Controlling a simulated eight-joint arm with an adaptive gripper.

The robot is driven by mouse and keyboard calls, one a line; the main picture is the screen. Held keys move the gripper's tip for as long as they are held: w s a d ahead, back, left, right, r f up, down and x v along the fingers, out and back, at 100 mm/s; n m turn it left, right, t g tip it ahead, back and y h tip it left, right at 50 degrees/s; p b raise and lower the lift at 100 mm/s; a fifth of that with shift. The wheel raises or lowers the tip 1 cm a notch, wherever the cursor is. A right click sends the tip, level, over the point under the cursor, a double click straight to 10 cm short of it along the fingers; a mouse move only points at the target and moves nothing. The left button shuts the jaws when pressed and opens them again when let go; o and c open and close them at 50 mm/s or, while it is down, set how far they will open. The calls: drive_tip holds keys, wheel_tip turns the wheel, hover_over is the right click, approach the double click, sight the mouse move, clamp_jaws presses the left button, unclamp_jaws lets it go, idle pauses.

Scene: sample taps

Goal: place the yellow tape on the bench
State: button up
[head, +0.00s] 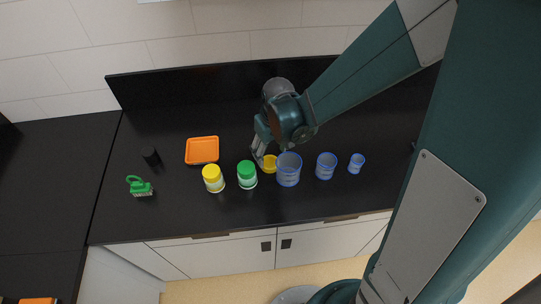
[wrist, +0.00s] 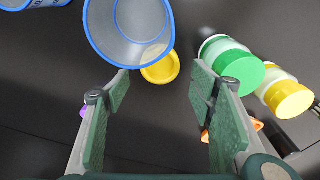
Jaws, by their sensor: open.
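The yellow tape (head: 269,165) looks like a small round piece lying on the black bench (head: 330,205), between the green-lidded jar and the largest blue cup. In the wrist view the tape (wrist: 162,71) shows just beyond my fingertips, partly covered by the blue cup's rim. My gripper (head: 261,153) is down near the bench, beside the tape in the head view. In the wrist view my gripper (wrist: 160,88) is open, its two green-padded fingers wide apart with nothing between them. I cannot tell the exact height of the fingertips above the bench.
The large blue cup (head: 288,170) and green-lidded jar (head: 247,174) stand close on either side. Farther out are a yellow-lidded jar (head: 213,178), smaller blue cups (head: 326,166), an orange tray (head: 202,150), a black cylinder (head: 151,156) and a green tool (head: 140,187). The bench's front strip is clear.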

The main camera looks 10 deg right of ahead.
wheel_tip(320, 180, up, 6)
drive_tip(key=shift+s+d+r, duration=0.15)
drive_tip(key=shift+s+r, duration=0.05)
drive_tip(key=shift+s, duration=0.15)
drive_tip(key=shift+r, duration=0.1)
idle(0.8)
drive_tip(key=s+d+r+m+t, duration=0.4)
drive_tip(key=s+d+r+t, duration=0.2)
drive_tip(key=s+d+r, duration=0.7)
drive_tip(key=shift+s+d+r+h, duration=0.25)
drive_tip(key=shift+s+r, duration=0.6)
drive_tip(key=shift+r, duration=1.3)
drive_tip(key=shift+o, duration=0.5)
drive_tip(key=shift+r, duration=0.1)
